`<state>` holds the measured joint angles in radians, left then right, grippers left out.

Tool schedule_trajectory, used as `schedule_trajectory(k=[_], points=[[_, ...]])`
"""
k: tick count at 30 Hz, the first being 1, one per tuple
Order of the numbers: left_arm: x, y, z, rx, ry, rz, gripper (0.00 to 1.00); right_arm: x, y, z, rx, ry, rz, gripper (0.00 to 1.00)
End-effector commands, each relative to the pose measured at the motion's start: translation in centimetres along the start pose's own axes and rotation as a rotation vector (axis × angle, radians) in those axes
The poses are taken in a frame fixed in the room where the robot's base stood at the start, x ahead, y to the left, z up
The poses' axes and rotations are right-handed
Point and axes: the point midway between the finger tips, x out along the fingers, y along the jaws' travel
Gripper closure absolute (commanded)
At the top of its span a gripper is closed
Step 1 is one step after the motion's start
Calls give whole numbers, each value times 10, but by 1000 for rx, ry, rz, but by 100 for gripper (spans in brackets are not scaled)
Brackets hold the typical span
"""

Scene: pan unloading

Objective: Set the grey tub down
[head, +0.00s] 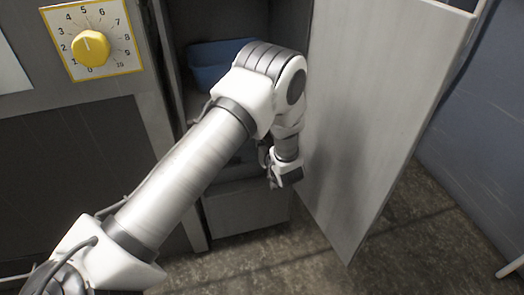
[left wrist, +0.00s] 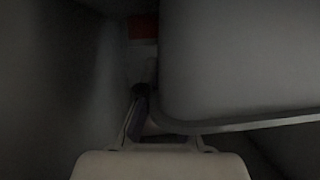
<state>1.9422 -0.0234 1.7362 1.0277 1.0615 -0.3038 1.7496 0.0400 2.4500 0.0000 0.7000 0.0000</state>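A grey tub (head: 247,208) shows low in the cabinet in the head view, its upper part partly hidden by my left arm. A large grey tub wall with a rounded corner and rim (left wrist: 240,60) fills the right of the left wrist view. My left gripper (head: 264,155) is inside the cabinet opening, above and close to the tub. In the left wrist view, a dark finger of it (left wrist: 139,102) is right beside the tub's rim. The picture is too dark to tell whether the fingers are closed on the rim. My right gripper is not in view.
A blue tub (head: 215,62) sits on a higher level of the cabinet behind my arm. The open cabinet door (head: 375,100) stands close to the right of my wrist. A yellow dial (head: 90,48) is at upper left. A red patch (left wrist: 143,27) shows deep inside.

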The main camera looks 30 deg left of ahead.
Motion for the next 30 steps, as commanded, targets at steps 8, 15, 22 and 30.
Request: schedule_trajectory(k=[8,15,22,30], points=[[2,1,-1,-2,4,1,100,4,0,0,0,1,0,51],[3,1,1,-2,3,1,69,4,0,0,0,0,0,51],[2,1,-1,-2,3,1,69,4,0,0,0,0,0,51],[-46,2,-7,4,4,5,69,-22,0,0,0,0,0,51]])
